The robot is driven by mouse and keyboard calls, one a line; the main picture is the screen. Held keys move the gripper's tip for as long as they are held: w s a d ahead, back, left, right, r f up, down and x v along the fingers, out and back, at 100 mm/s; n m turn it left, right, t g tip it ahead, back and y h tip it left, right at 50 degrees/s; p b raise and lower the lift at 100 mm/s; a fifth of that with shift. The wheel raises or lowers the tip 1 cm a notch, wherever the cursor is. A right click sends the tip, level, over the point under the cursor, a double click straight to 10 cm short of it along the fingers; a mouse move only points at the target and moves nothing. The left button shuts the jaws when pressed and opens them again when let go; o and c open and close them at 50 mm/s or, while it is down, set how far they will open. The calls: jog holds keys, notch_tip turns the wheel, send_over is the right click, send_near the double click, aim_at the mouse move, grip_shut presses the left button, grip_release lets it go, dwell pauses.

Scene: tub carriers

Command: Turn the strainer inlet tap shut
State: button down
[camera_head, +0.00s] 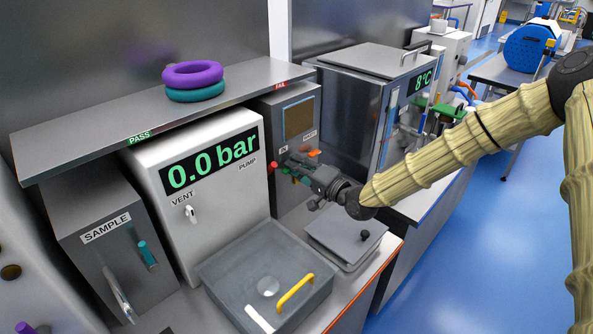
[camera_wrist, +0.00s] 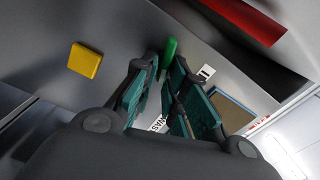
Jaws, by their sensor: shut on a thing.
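The strainer unit (camera_head: 288,109) is a grey steel box with a dark window and labels reading IN and WASTE. A green tap handle (camera_wrist: 169,57) stands beside the IN label (camera_wrist: 205,72) in the wrist view. My gripper (camera_wrist: 168,92) has its teal-padded fingers on both sides of this handle and is shut on it. In the head view my gripper (camera_head: 300,168) is at the front of the strainer unit, and only a bit of green (camera_head: 285,171) shows beside the fingers. The tap's body is hidden by the fingers.
An orange handle (camera_head: 314,153) and a red knob (camera_head: 272,168) are close to my fingers. The pump (camera_head: 215,165), reading 0.0 bar, stands left and the 8°C cabinet (camera_head: 350,110) right. A shelf (camera_head: 110,150) carries rings above. A lidded tray (camera_head: 345,237) lies below.

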jog(key=shift+d+f+m+b, duration=0.15)
jog(key=shift+m+b, duration=0.3)
jog(key=shift+m, duration=0.35)
jog(key=shift+f+m+b, duration=0.15)
jog(key=shift+m+b, duration=0.25)
jog(key=shift+m, duration=0.4)
jog(key=c, duration=1.5)
grip_release()
jog(key=v, duration=1.2)
